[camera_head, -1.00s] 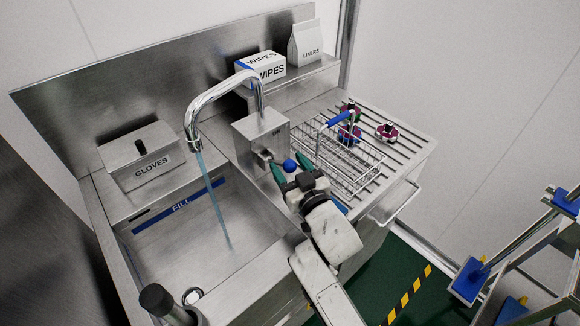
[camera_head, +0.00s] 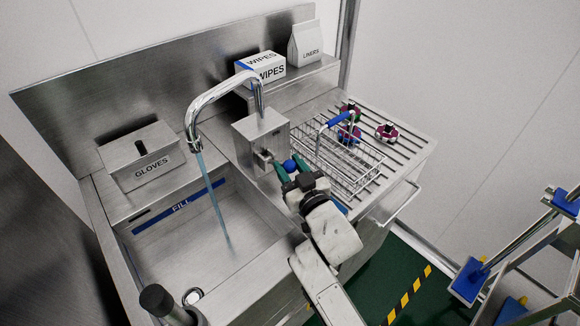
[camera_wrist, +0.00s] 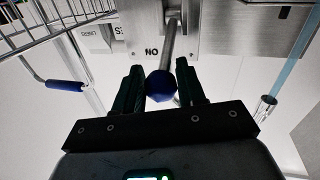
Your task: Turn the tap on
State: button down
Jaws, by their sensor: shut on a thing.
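The tap (camera_head: 222,92) is a curved chrome spout on a steel box (camera_head: 262,136) beside the sink. A stream of water (camera_head: 213,200) runs from its mouth into the sink; the stream also shows in the wrist view (camera_wrist: 292,55). The tap's lever (camera_wrist: 170,45) comes out of the box face near an "ON" mark (camera_wrist: 151,52) and ends in a blue ball knob (camera_wrist: 161,87). The knob also shows in the head view (camera_head: 289,165). My gripper (camera_head: 291,168) has its green fingers shut on the knob, one on each side.
A gloves box (camera_head: 142,160) sits left of the spout. A wipes box (camera_head: 262,67) and liners bag (camera_head: 306,44) stand behind.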

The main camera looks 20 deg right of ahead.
jog(key=shift+w+r+g+p, duration=0.2)
jog(key=shift+r+g+p, duration=0.4)
jog(key=shift+p, duration=1.35)
jog(key=shift+w+a+r+p, duration=0.15)
jog(key=shift+r+p, duration=0.1)
jog(key=shift+p, duration=0.7)
jog(key=shift+f, duration=0.2)
jog(key=c, duration=0.7)
grip_release()
jog(key=shift+c, duration=0.2)
